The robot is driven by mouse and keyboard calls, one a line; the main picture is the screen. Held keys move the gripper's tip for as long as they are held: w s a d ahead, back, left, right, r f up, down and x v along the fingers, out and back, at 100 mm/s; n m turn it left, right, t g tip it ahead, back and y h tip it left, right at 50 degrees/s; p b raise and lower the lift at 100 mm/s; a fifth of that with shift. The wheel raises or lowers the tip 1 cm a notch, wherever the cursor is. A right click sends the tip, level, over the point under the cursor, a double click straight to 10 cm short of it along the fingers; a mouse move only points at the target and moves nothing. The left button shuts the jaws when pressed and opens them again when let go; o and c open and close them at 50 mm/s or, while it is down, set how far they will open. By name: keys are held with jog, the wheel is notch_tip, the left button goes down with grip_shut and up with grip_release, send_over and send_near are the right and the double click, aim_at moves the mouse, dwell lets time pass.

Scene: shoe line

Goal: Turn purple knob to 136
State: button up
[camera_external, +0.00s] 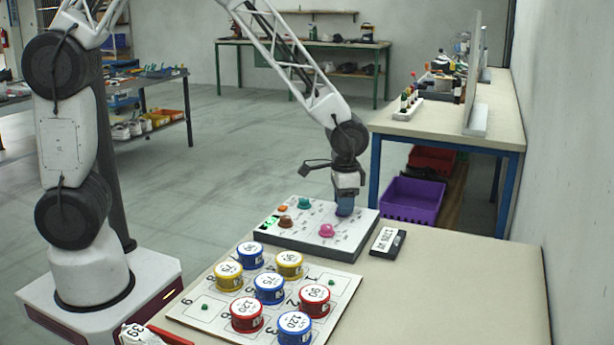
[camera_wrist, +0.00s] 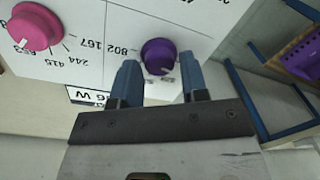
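The purple knob (camera_wrist: 158,55) is on the white face of the control panel (camera_wrist: 115,30), with a pale pointer mark on its lower right edge. In the wrist view, my gripper's (camera_wrist: 159,66) two blue fingers stand apart on either side of it. Narrow gaps seem to remain; I cannot tell how deep the fingers reach. Printed numbers near it include 802, upside down. In the external view my gripper (camera_external: 345,206) points down at the panel's (camera_external: 350,243) right back part, and the purple knob is hidden there.
A pink knob (camera_external: 327,230), a teal knob (camera_external: 305,203) and a brown knob (camera_external: 286,222) sit on the same panel. A black box with a white label (camera_external: 387,241) lies right of it. Several coloured tins stand on a numbered board (camera_external: 340,285) in front. The table's right side is clear.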

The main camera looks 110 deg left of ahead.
jog(key=shift+o, duration=1.2)
jog(key=shift+d+r, duration=0.15)
jog(key=shift+r, duration=3.7)
